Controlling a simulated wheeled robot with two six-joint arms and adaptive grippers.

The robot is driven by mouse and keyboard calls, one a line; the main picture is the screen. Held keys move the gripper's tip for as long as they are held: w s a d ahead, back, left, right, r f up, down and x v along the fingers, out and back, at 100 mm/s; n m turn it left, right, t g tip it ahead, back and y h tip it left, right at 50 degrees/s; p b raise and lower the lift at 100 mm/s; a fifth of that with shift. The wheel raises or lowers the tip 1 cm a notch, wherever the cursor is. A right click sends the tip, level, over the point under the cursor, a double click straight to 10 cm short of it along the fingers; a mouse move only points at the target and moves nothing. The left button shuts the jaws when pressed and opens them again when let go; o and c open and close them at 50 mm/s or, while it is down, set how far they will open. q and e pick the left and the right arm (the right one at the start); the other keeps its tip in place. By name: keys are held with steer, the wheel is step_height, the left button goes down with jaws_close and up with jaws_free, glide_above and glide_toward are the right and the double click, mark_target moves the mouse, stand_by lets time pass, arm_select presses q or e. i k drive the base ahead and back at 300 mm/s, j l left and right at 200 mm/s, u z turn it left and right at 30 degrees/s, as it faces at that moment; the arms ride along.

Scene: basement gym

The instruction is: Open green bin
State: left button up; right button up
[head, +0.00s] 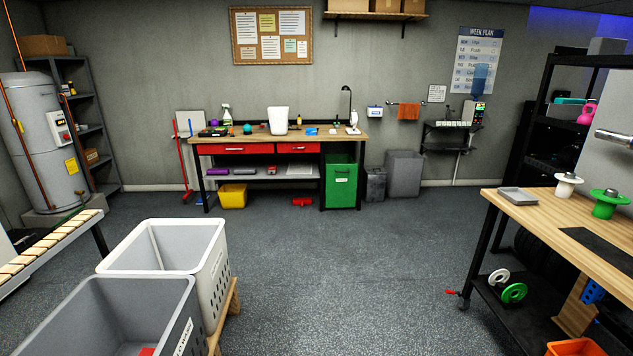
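The green bin (341,186) stands on the floor at the far wall, under the right end of the wooden workbench (230,140). Neither of my grippers shows in the head view.
Two laundry-style bins, one white (215,262) and one grey (105,320), stand at the front left. A wooden table (545,212) is on the right. Grey bins (404,176) stand right of the green bin. The middle floor is clear; a red object (302,202) lies near the bench.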

mark_target(339, 179)
steer(key=i+u, duration=0.1)
steer(key=i, duration=2.35)
steer(key=i+z, duration=0.1)
steer(key=i, duration=1.05)
steer(key=i+j+z, duration=0.15)
steer(key=i, duration=0.45)
steer(key=i+z, duration=0.1)
steer(key=i, duration=0.45)
steer(key=i+j+z, duration=0.1)
steer(key=i, duration=0.45)
steer(key=i+z, duration=0.4)
steer(key=i+j+z, duration=0.25)
steer(key=i+z, duration=0.15)
steer(key=i+j+z, duration=0.4)
steer(key=i+l, duration=0.05)
steer(key=i, duration=0.05)
